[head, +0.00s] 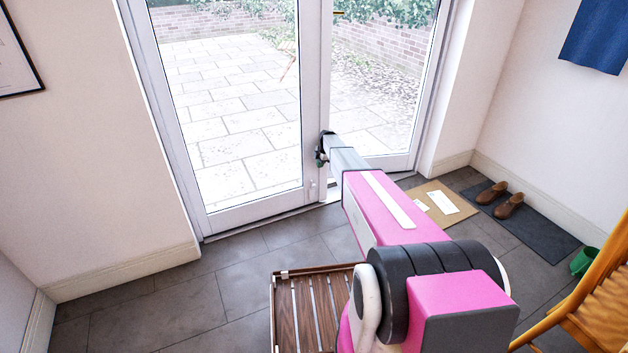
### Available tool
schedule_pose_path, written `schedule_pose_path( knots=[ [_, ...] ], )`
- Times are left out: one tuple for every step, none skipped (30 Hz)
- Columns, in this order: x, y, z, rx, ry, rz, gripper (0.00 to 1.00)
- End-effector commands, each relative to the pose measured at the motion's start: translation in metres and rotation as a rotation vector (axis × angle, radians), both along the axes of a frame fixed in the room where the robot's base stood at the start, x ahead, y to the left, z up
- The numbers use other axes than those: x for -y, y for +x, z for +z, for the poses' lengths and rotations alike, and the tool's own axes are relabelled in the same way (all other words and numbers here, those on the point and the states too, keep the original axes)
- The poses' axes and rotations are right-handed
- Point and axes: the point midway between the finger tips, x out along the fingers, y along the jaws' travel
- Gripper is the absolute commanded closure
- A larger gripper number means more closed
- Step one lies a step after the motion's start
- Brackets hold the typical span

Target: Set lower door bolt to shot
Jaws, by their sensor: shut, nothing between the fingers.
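White-framed glass double doors (313,100) stand ahead, with their two leaves meeting at the middle stile. A small pale fitting (312,184) low on this stile looks like the lower door bolt. It is too small to tell whether it is shot or drawn. My arm reaches forward from the lower right to the stile. My gripper (320,158) is at its far end, small and dark, a little above the fitting and apart from it in the picture. It looks shut and empty. Its fingertips are hard to make out, and my arm hides part of the right leaf's bottom.
A slatted wooden piece (300,310) stands on the floor below my arm. A brown mat (436,204) with papers and a dark mat (545,235) with brown shoes (508,205) lie right. A wooden chair (590,300) and green pot (583,262) are far right. Tiled floor (180,290) is clear left.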

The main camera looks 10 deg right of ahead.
Motion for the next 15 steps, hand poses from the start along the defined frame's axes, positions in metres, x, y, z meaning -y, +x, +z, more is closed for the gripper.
schedule_pose_path(
  knots=[
    [0.0008, 0.0063, -0.0025, 0.003, 0.000, 0.014, 1.00],
    [0.0009, 0.0076, -0.0031, 0.005, 0.001, 0.021, 1.00],
    [0.0011, 0.0083, -0.0033, 0.007, 0.000, 0.027, 1.00],
    [0.0011, 0.0085, -0.0034, 0.007, 0.000, 0.029, 1.00],
    [0.0011, 0.0084, -0.0034, 0.007, 0.000, 0.030, 1.00],
    [0.0011, 0.0081, -0.0033, 0.008, 0.000, 0.031, 1.00],
    [0.0010, 0.0078, -0.0032, 0.008, 0.000, 0.030, 1.00],
    [0.0010, 0.0077, -0.0031, 0.007, 0.000, 0.030, 1.00],
    [0.0010, 0.0076, -0.0031, 0.007, 0.000, 0.030, 1.00],
    [0.0010, 0.0076, -0.0031, 0.007, 0.000, 0.030, 1.00],
    [0.0010, 0.0076, -0.0031, 0.007, 0.000, 0.030, 1.00],
    [0.0010, 0.0076, -0.0032, 0.007, 0.000, 0.029, 1.00],
    [0.0009, 0.0077, -0.0037, 0.007, 0.000, 0.029, 1.00],
    [0.0007, 0.0078, -0.0043, 0.007, 0.000, 0.029, 1.00],
    [0.0004, 0.0081, -0.0061, 0.007, 0.000, 0.029, 1.00]
  ],
)
